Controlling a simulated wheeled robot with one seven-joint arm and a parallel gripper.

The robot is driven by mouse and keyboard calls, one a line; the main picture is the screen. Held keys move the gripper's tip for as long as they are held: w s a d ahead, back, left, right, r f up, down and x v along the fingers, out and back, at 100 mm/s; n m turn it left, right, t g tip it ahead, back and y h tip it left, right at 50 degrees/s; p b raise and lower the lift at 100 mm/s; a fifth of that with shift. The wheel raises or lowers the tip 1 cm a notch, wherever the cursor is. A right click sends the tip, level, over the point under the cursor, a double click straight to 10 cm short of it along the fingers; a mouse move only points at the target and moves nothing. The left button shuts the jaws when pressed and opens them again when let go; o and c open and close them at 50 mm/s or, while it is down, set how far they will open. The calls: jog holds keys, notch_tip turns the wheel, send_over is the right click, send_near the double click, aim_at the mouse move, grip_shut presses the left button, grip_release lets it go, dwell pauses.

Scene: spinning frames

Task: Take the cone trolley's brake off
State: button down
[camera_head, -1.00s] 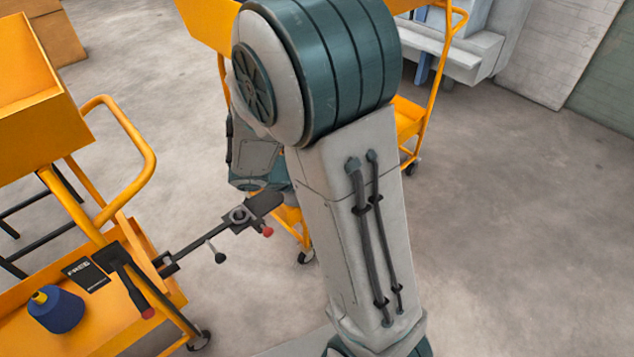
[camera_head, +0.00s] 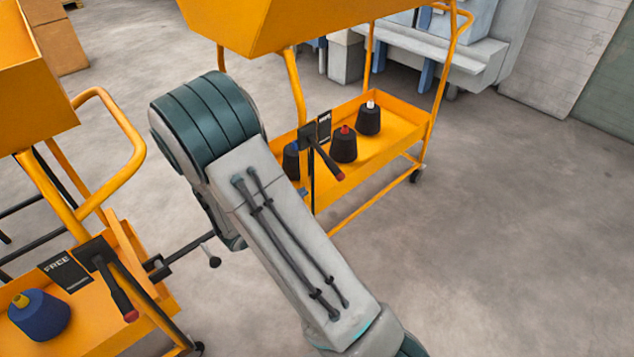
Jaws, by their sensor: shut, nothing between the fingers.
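Two yellow trolleys carry yarn cones, and I cannot tell which one the task means. The left trolley (camera_head: 150,323) has a blue cone (camera_head: 40,316), a black plate (camera_head: 66,270) reading FREE, and a black brake lever (camera_head: 112,279) with a red tip slanting down to the right beside it. The right trolley (camera_head: 385,153) holds dark cones (camera_head: 344,146) and has a similar red-tipped lever (camera_head: 325,158) beside a small plate (camera_head: 324,127), whose text is too small to read. My gripper is hidden behind my arm.
A dark bar (camera_head: 190,246) with a ball-ended handle (camera_head: 214,262) sticks out from the left trolley towards my arm. A grey machine (camera_head: 450,45) stands behind the right trolley. The concrete floor at the right is clear.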

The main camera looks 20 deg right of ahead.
aim_at(327, 159)
jog(key=b+x, duration=0.2)
jog(key=x, duration=0.8)
jog(key=shift+s+d+r, duration=0.1)
jog(key=shift+s+r, duration=0.25)
jog(key=shift+r, duration=0.25)
jog(key=shift+s+r, duration=0.3)
jog(key=shift+r, duration=0.35)
jog(key=shift+s+d+r, duration=0.1)
jog(key=shift+s+r, duration=0.25)
jog(key=shift+r, duration=0.25)
jog(key=shift+a+r+p, duration=0.1)
jog(key=shift+p, duration=0.25)
